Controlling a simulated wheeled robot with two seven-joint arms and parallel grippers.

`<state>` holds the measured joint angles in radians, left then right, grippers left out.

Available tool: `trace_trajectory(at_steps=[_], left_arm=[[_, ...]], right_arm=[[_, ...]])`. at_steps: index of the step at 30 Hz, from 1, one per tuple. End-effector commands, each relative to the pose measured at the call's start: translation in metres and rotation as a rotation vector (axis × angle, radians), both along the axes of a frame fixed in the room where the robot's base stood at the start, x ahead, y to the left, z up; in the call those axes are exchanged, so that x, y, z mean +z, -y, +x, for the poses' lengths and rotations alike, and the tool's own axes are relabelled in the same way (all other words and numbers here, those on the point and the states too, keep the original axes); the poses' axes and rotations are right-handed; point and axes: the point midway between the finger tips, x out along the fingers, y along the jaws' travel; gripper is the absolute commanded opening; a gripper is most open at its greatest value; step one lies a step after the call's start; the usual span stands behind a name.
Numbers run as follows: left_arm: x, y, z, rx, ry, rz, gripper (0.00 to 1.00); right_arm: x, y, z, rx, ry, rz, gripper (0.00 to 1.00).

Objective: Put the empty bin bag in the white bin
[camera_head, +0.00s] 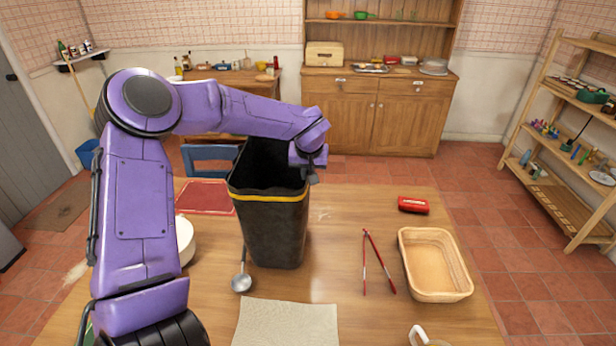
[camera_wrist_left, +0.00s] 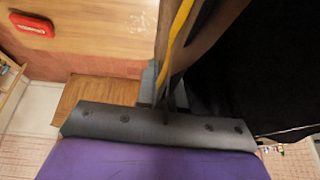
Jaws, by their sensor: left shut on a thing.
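The black bin bag (camera_head: 275,228), with a yellow band below its rim, is open at the top and upright above or on the wooden table. I cannot tell whether its base touches the table. My left gripper (camera_head: 312,176) is shut on the bag's right rim. In the left wrist view the gripper (camera_wrist_left: 168,98) pinches the edge beside the yellow band, and the bag's black wall (camera_wrist_left: 250,75) fills the right. A white rounded thing (camera_head: 185,240) is partly hidden behind my left arm. I cannot tell whether it is the white bin. My right gripper is not in view.
Around the bag on the table (camera_head: 340,210) are a red mat (camera_head: 206,197), a ladle (camera_head: 242,280), a cloth (camera_head: 287,322), red tongs (camera_head: 378,262), a wicker basket (camera_head: 436,266) and a red case (camera_head: 413,205). A blue chair (camera_head: 207,153) stands behind.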

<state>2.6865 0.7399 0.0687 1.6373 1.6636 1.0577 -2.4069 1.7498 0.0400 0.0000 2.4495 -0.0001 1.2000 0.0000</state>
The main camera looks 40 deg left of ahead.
Motion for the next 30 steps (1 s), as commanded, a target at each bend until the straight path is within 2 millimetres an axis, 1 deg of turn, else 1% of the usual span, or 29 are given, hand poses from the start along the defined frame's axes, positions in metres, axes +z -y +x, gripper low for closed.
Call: trace_trajectory(at_steps=[1,3,5,15,16,18,26,28,30], left_arm=[[-0.007,0.002,-0.001,-0.004,-0.007,0.001,0.00],[-0.019,0.002,-0.001,-0.002,-0.007,0.000,0.00],[-0.024,0.002,-0.001,-0.002,-0.005,0.000,0.00],[-0.029,0.002,-0.001,-0.002,-0.003,-0.001,0.00],[-0.029,0.002,-0.001,-0.002,-0.002,-0.002,0.14],[-0.029,0.003,-0.001,-0.002,-0.002,-0.002,0.33],[-0.028,0.003,-0.001,-0.002,-0.003,-0.001,0.33],[-0.025,0.003,-0.001,-0.002,-0.001,-0.001,0.33],[-0.015,0.006,-0.003,-0.002,0.001,-0.002,0.33]], right_arm=[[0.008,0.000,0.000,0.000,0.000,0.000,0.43],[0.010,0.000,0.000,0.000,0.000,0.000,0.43],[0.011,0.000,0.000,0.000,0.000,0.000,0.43],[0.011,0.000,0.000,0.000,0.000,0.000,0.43],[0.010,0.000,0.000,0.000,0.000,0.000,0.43],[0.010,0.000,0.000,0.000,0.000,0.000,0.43],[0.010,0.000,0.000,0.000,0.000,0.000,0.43],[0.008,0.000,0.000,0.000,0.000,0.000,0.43],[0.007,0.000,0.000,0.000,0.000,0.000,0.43]])
